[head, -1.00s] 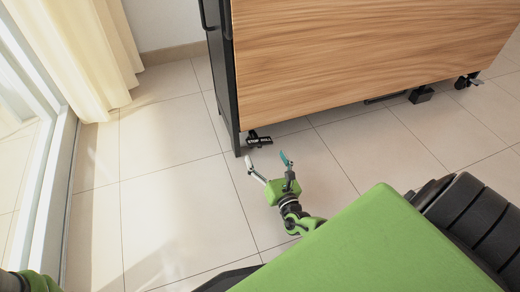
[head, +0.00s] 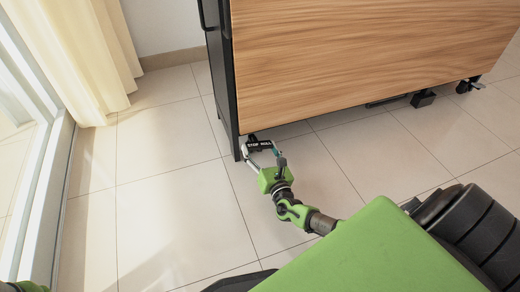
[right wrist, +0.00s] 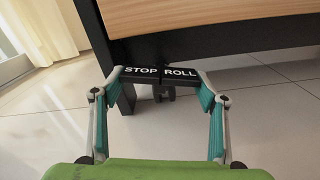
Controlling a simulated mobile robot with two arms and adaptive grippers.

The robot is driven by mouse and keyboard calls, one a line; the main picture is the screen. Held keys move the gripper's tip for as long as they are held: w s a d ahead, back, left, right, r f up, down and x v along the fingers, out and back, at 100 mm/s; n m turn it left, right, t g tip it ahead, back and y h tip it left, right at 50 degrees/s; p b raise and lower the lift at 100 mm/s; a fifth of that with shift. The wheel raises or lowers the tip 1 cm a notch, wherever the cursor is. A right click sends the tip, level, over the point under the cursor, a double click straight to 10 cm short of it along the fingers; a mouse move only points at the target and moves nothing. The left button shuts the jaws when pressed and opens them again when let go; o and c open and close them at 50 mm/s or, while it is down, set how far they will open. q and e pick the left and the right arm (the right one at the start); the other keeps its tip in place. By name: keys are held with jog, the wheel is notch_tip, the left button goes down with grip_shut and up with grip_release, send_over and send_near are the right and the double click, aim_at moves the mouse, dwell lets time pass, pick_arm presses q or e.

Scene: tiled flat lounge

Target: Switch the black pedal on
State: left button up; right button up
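The black pedal (head: 260,145), marked "STOP ROLL" in white, sits low at the near left corner of the wood-panelled cart. It also shows between the fingers in the right wrist view (right wrist: 160,74). My right gripper (head: 263,156) is open, with its fingertips at the two ends of the pedal (right wrist: 160,82). I cannot tell whether the fingertips touch it. Of my left arm only a green part shows at the bottom left corner of the head view; its gripper is not in view.
The cart's wooden panel (head: 350,55) and black leg (head: 223,85) stand directly above and beside the pedal. Another caster (head: 467,85) is at the cart's right end. A curtain (head: 70,60) and window frame (head: 40,190) are at left. The tiled floor (head: 165,190) is clear.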

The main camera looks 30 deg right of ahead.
jog(key=shift+r+n, duration=0.1)
jog(key=shift+n, duration=0.7)
jog(key=n+p, duration=0.1)
jog(key=n, duration=0.2)
jog(key=shift+n, duration=0.4)
jog(key=o, duration=1.1)
jog(key=v, duration=1)
jog(key=shift+s, duration=0.4)
jog(key=shift+s+a, duration=0.2)
jog(key=shift+s, duration=0.4)
